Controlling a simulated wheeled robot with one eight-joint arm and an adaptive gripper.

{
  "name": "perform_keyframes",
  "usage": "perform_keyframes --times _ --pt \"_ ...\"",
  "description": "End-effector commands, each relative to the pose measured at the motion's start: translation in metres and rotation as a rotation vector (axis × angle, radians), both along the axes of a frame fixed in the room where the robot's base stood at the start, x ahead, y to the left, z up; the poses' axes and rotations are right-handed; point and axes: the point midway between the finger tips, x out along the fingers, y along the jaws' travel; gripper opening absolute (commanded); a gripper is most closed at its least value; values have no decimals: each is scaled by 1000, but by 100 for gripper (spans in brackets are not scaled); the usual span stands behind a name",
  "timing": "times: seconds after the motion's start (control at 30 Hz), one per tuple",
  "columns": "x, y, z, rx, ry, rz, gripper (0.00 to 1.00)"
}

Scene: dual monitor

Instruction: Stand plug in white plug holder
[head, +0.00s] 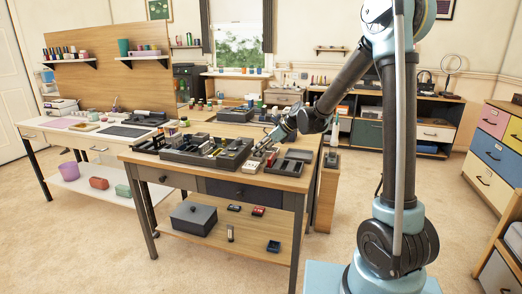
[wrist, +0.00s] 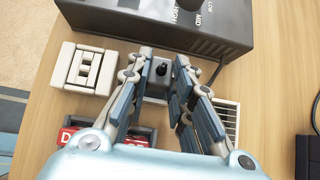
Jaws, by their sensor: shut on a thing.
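In the wrist view my gripper (wrist: 163,68) reaches down over the wooden table with its fingers closed on a small dark plug (wrist: 184,66). Its black tip shows, while much of its body is hidden by the fingers. A grey block sits between and below the fingertips; I cannot tell whether it touches the plug. A white block with a slotted raised centre (wrist: 69,72), which looks like the white plug holder, lies on the table to the left, apart from the fingers. In the head view my gripper (head: 268,147) is low over the table, too small to show detail.
A dark box with a knob and printed labels (wrist: 150,22) stands just beyond the fingertips, with a thin black cable (wrist: 217,72) beside it. A red-labelled item (wrist: 68,137) lies near the left finger. A white slatted piece (wrist: 229,116) is at right. Bare wood (wrist: 275,80) lies further right.

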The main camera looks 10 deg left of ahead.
Motion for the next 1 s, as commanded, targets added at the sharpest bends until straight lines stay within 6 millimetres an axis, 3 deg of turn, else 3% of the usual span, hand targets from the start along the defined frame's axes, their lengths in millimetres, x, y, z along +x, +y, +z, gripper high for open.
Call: perform_keyframes --times 0.03,0.07,0.13,0.17,0.63,1.0 --pt "0 0 -1 0 0 0 0" --pt "0 0 -2 0 0 0 23" --pt "0 0 -2 0 0 0 39" --pt "0 0 -2 -1 0 0 41" --pt "0 -2 3 0 0 -1 41" --pt "-3 -41 40 0 1 -4 41"
